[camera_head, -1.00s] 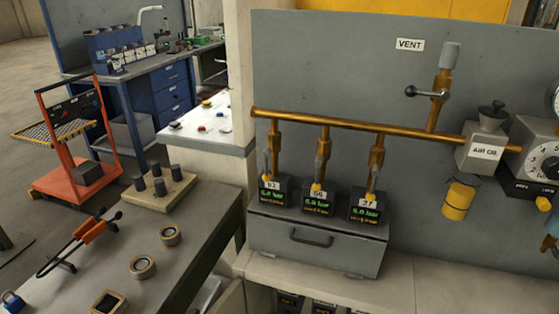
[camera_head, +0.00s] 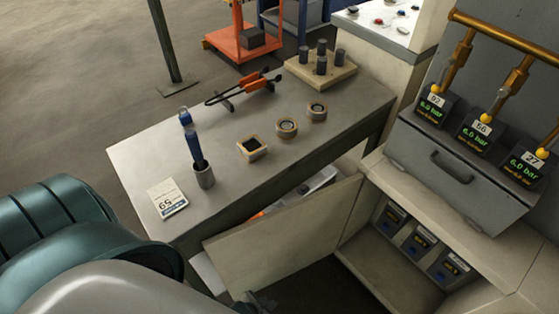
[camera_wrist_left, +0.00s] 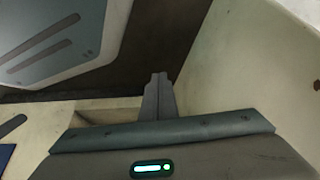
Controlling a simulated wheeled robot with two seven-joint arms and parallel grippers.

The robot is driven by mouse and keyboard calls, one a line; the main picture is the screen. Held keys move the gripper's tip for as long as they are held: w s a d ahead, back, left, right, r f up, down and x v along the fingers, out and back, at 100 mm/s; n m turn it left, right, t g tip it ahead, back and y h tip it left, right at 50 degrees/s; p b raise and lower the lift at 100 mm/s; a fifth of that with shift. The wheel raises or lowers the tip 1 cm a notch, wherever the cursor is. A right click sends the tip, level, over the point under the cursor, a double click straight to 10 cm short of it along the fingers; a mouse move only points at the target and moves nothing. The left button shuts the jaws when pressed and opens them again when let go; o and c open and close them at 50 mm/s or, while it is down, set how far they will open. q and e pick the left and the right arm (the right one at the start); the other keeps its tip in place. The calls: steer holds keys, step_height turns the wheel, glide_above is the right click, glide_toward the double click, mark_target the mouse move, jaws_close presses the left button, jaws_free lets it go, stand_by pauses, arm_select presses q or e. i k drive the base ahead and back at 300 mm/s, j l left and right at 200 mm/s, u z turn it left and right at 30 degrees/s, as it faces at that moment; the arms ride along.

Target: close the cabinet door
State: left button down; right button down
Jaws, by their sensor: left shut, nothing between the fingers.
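The beige cabinet door (camera_head: 285,238) stands open in the head view, swung out from the low cabinet (camera_head: 375,275) towards the grey table. Several small blue-labelled units (camera_head: 420,243) show inside the cabinet. My left gripper (camera_head: 260,302) is at the bottom edge of the head view, by the lower free end of the door; I cannot tell whether it touches it. In the left wrist view its fingers (camera_wrist_left: 158,80) are together and empty, with a pale panel (camera_wrist_left: 235,65) to their right. My right gripper is in neither view.
A grey drawer box (camera_head: 440,165) sits above the cabinet. Open floor lies at upper left.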

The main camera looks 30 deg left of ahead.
mark_target(253, 256)
steer(key=k+l+z, duration=0.1)
steer(key=k, duration=1.05)
steer(key=z, duration=1.5)
steer(key=k+j, duration=0.25)
steer(key=j, duration=0.25)
steer(key=k+j, duration=0.3)
steer(key=j, duration=0.15)
steer(key=k+j, duration=0.25)
steer(key=j, duration=0.25)
steer(key=k+j, duration=0.3)
steer(key=j, duration=0.15)
steer(key=k+j, duration=0.25)
steer(key=j, duration=0.25)
steer(key=k+j, duration=0.3)
steer(key=j, duration=0.15)
steer(key=k+j, duration=0.25)
steer(key=j, duration=0.25)
steer(key=k+j, duration=0.3)
steer(key=j, duration=0.15)
